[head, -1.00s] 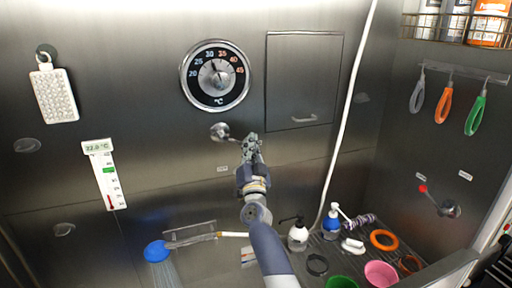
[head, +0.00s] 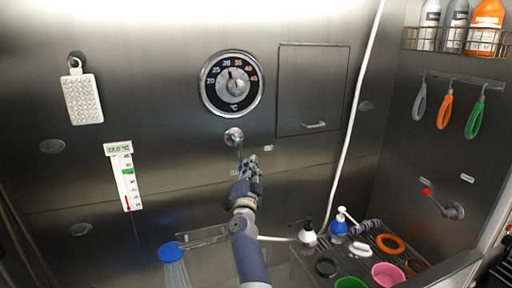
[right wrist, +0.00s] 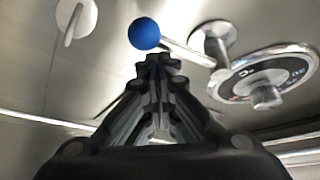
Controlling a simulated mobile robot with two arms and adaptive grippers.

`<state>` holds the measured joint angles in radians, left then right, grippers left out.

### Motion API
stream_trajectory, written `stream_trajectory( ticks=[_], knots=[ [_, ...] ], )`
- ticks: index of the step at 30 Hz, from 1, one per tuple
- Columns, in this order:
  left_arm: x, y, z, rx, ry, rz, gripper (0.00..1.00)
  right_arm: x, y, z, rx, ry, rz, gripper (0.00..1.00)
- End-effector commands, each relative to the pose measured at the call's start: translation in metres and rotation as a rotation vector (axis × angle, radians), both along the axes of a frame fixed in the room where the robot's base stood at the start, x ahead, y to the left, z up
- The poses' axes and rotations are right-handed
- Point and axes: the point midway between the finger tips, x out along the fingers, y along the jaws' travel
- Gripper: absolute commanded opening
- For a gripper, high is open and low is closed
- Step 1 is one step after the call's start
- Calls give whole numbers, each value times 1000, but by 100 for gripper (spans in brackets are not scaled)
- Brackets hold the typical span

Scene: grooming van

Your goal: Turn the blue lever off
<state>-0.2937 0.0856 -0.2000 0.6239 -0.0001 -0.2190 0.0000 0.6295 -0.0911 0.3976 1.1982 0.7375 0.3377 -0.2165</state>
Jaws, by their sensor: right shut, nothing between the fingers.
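The blue lever's round metal hub (head: 233,137) is on the back wall below the dial. Its arm (head: 239,153) points down in the head view, towards my right gripper (head: 250,161). I cannot make out the lever's ball clearly there. In the right wrist view the blue ball (right wrist: 144,33) sits at the end of the metal arm, left of the hub (right wrist: 211,42). My right gripper (right wrist: 158,65) is shut and empty, its tips just beside the ball; I cannot tell whether they touch. My left gripper is not in view.
A dial thermometer (head: 231,84) and a hatch (head: 313,90) are above. A blue shower head (head: 172,252) sprays water at lower left. A red-tipped lever (head: 440,203) is on the right wall. Bottles, rings and bowls crowd the rack at lower right.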

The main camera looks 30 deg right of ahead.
Motion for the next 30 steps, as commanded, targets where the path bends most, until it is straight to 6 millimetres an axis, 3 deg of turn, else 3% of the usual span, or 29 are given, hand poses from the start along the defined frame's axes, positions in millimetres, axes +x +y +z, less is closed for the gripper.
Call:
stream_trajectory(
  ticks=[8, 17, 30],
  knots=[
    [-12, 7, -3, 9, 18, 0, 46, 3, 6, -4, -1, -1, 1, 0],
    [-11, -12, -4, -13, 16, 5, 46, 4, 12, -6, 0, 0, 1, 0],
    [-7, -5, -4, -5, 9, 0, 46, 5, 13, -6, -2, 2, 3, 0]
  ],
)
